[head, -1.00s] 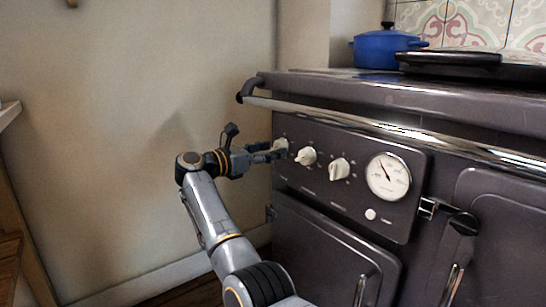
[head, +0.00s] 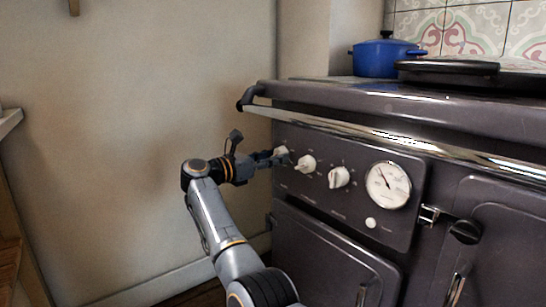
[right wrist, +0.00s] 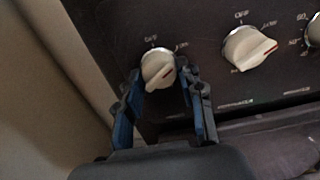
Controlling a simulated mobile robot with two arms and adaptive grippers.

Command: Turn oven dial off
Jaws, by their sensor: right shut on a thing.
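The oven's leftmost dial, a white knob (right wrist: 157,66), is on the dark control panel (right wrist: 205,75). In the head view my right gripper (head: 275,159) partly covers the same dial (head: 281,151). My left gripper is not in view.
A second white dial (head: 305,163), a third dial (head: 339,177) and a round gauge (head: 388,185) sit to the right. A chrome rail (head: 385,137) runs above the panel. A blue pot (head: 384,57) stands on top. Bare wall (head: 130,130) lies left.

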